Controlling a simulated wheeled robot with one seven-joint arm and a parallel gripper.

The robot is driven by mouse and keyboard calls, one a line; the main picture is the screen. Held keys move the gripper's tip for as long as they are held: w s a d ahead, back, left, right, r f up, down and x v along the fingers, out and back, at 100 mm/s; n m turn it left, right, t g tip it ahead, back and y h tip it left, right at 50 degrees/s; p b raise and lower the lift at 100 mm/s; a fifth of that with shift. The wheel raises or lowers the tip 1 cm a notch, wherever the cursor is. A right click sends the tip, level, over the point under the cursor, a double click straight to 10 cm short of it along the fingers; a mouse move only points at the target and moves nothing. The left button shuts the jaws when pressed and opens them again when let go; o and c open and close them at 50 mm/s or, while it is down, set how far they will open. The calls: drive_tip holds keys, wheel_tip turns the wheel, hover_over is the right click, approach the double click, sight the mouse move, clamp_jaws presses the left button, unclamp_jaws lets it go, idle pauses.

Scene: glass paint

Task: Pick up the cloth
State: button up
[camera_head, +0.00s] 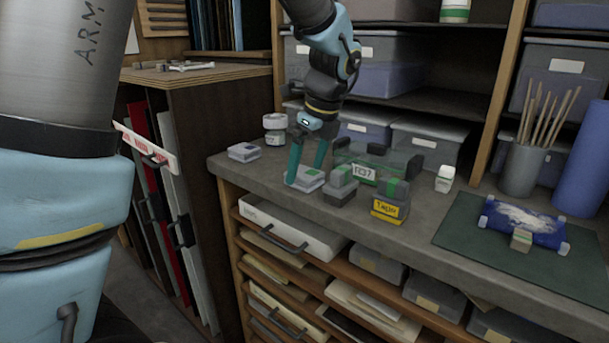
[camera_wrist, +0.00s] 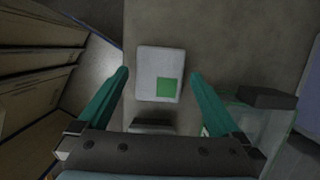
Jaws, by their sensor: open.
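A flat pale grey pad with a green square (camera_wrist: 160,75) lies on the counter between my fingers in the wrist view. It also shows under my fingers in the head view (camera_head: 311,183). It may be the folded cloth, but I cannot tell for sure. My gripper (camera_head: 305,175) is open, pointing down, with one finger on each side of the pad. In the wrist view my gripper (camera_wrist: 159,72) shows a gap on both sides of the pad. Whether the fingertips touch the counter is unclear.
A similar flat stack (camera_head: 244,152) lies left. A green mat (camera_head: 468,238) holds a blue item (camera_head: 498,222). Shelves rise behind; the counter's front edge is near.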

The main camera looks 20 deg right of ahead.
drive_tip(key=shift+f, duration=0.3)
drive_tip(key=shift+c, duration=0.4)
drive_tip(key=c, duration=1.2)
